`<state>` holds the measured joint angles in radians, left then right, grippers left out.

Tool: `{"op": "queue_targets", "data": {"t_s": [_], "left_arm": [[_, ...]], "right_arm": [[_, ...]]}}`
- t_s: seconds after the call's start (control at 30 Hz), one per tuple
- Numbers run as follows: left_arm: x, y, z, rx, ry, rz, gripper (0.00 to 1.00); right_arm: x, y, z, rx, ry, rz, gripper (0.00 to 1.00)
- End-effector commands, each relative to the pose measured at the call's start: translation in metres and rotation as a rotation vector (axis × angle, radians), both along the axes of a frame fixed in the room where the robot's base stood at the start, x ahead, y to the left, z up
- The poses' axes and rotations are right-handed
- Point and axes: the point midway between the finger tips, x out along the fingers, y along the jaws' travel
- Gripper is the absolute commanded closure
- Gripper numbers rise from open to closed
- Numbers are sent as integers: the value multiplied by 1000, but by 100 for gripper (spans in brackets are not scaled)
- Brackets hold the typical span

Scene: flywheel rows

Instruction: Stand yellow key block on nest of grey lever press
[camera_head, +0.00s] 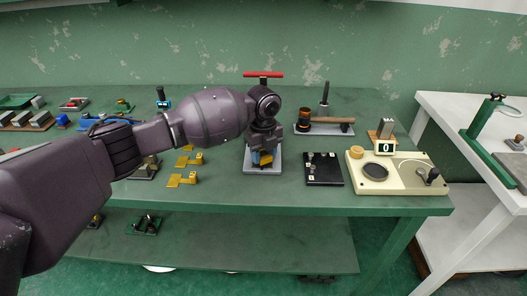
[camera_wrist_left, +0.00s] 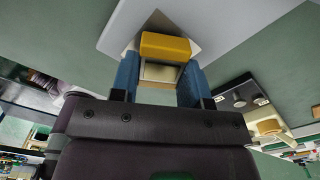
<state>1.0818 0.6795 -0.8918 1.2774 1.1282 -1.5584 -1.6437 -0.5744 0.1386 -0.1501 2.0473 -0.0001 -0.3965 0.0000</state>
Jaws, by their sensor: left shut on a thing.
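My left gripper (camera_head: 262,156) is over the base of the grey lever press (camera_head: 262,172), pointing down. In the left wrist view its blue fingers (camera_wrist_left: 160,82) are shut on a yellow key block (camera_wrist_left: 166,46). In the head view the block (camera_head: 266,161) shows only partly between the fingers, low over the press base. The press's red lever bar (camera_head: 263,74) shows above my wrist. My arm hides the press's middle and its nest, so I cannot tell whether the block touches the nest. The pale base (camera_wrist_left: 215,22) also shows in the left wrist view. My right gripper is not in view.
More yellow blocks (camera_head: 183,180) lie left of the press on the green bench (camera_head: 220,200). A black plate (camera_head: 323,169) and a cream box with a display (camera_head: 408,184) stand to its right. Another device with an upright handle (camera_head: 324,98) is behind.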

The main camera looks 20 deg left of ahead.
Motion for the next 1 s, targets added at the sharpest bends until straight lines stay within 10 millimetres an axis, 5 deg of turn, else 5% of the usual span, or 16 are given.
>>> {"op": "queue_targets", "data": {"t_s": [0.37,0.4,0.57,1.0], "left_arm": [[0,0,-9,0,0,0,92],[0,0,-8,-1,-1,0,52],[0,0,-8,-1,-1,0,28],[0,0,-4,0,-1,0,28]], "right_arm": [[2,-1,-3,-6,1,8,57],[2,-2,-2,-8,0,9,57],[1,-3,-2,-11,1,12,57],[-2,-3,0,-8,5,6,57]]}}
